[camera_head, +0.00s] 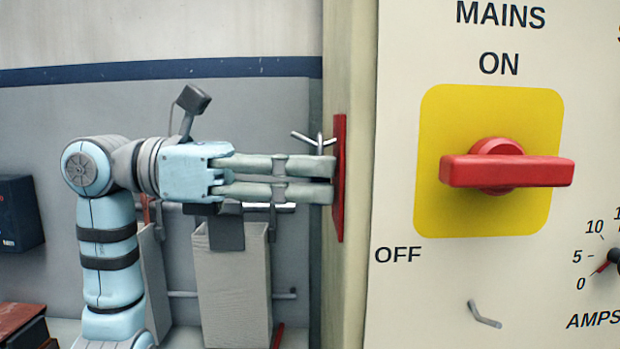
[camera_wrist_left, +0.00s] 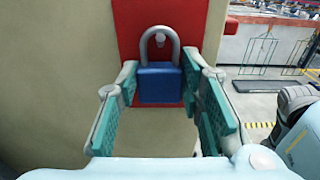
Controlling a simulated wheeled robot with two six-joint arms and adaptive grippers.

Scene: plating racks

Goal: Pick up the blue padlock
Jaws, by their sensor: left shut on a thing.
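The blue padlock (camera_wrist_left: 160,84) hangs upright in the left wrist view, with its grey shackle around a small peg on a red board (camera_wrist_left: 134,30). My left gripper (camera_wrist_left: 160,92) is shut on the padlock, with one fingertip at each side of its body. In the head view the left gripper (camera_head: 331,179) reaches right to the red board (camera_head: 339,160), which is seen edge-on on the side of a cream cabinet. The fingers hide the padlock's body there. My right gripper is in neither view.
The cabinet's front (camera_head: 400,300) carries a red mains switch (camera_head: 505,170) on a yellow plate, a dial and a grey hook (camera_head: 484,314). Grey bins (camera_head: 233,290) stand behind and below the left arm. A dark blue box (camera_head: 17,215) is at the far left.

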